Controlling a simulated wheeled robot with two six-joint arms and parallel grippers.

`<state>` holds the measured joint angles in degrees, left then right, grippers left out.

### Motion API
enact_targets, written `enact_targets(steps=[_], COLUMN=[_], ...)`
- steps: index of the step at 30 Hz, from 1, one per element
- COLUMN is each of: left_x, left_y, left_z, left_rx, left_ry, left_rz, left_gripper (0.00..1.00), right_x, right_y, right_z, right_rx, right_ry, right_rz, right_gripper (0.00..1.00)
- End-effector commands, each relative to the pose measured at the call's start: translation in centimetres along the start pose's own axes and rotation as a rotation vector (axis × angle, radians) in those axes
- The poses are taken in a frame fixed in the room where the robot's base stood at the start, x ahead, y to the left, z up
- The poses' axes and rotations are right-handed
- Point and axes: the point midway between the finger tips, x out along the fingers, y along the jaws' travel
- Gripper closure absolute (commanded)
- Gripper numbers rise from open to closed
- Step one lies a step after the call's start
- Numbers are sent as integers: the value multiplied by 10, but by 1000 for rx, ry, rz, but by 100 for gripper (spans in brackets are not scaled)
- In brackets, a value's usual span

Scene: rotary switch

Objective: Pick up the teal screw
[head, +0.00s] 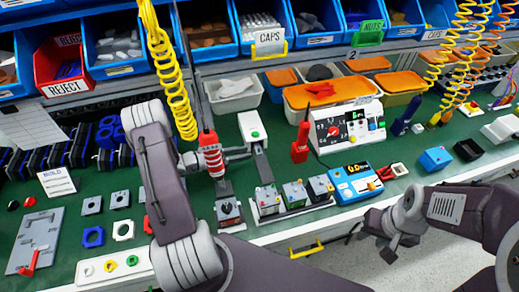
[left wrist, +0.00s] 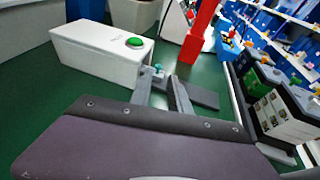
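The small teal screw (left wrist: 158,69) shows in the left wrist view at the tips of my left gripper (left wrist: 157,77). The two grey fingers stand a little apart, with green table showing between them. The screw lies between or just beyond the tips; I cannot tell whether the fingers touch it. In the head view my left gripper (head: 240,154) is above the table, partly behind a red screwdriver; the screw cannot be made out there. My right gripper (head: 390,247) hangs past the table's front edge at the lower right, away from the screw, with its fingers unclear.
A white box with a green button (head: 252,127) stands beside my left gripper. A rack of small modules (head: 293,196) lies to the right. Blue bins (head: 207,32) line the back.

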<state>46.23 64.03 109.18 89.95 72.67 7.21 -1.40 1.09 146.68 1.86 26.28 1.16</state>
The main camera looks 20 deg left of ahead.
Motion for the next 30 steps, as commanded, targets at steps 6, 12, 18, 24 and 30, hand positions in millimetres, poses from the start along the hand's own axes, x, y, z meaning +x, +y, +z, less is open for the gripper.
enact_targets(steps=[6,12,18,24,30], left_x=[34,52,51,51,51], left_y=[2,4,4,4,4], left_z=[6,4,4,4,6], left_rx=[2,2,2,2,2], left_ry=[1,0,0,0,0], left_rz=[-4,0,0,0,0], left_gripper=[78,78,89,100,100], right_x=[-6,-5,-5,-5,-6], right_y=[0,0,0,0,0], right_z=[-1,-1,-1,-1,-1], right_rx=[0,0,0,0,0], right_ry=[0,0,0,0,0], right_rz=[0,0,0,0,0], right_gripper=[64,64,64,64,64])
